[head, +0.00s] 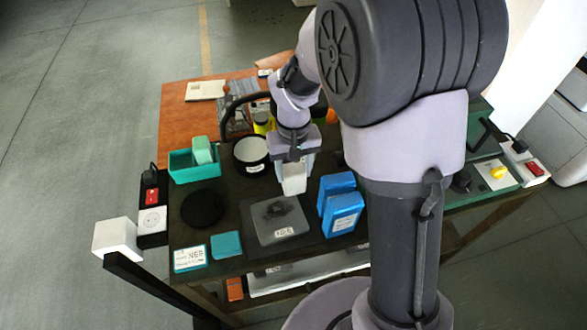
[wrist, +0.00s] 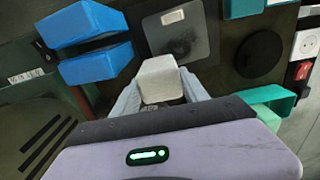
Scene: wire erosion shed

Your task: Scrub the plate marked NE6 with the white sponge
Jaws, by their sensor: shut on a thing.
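My gripper (head: 293,168) is shut on the white sponge (head: 294,180), a pale block between the fingers. The sponge also shows in the wrist view (wrist: 160,77). A grey square plate (head: 262,232) lies on the dark bench top, with a dark smudge (head: 277,208) in its middle and a white label (head: 284,232) near its front edge. I cannot read the label surely. The plate shows in the wrist view (wrist: 200,45) too, its far part beyond the sponge. The sponge is above the plate's back edge in the head view; whether it touches is unclear.
Two blue boxes (head: 340,205) stand right of the plate. A black disc (head: 202,207), a teal block (head: 227,244) and a labelled card (head: 190,258) are left. A teal tray (head: 184,170) with a green sponge (head: 202,150) and a black-rimmed white bowl (head: 251,150) are behind.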

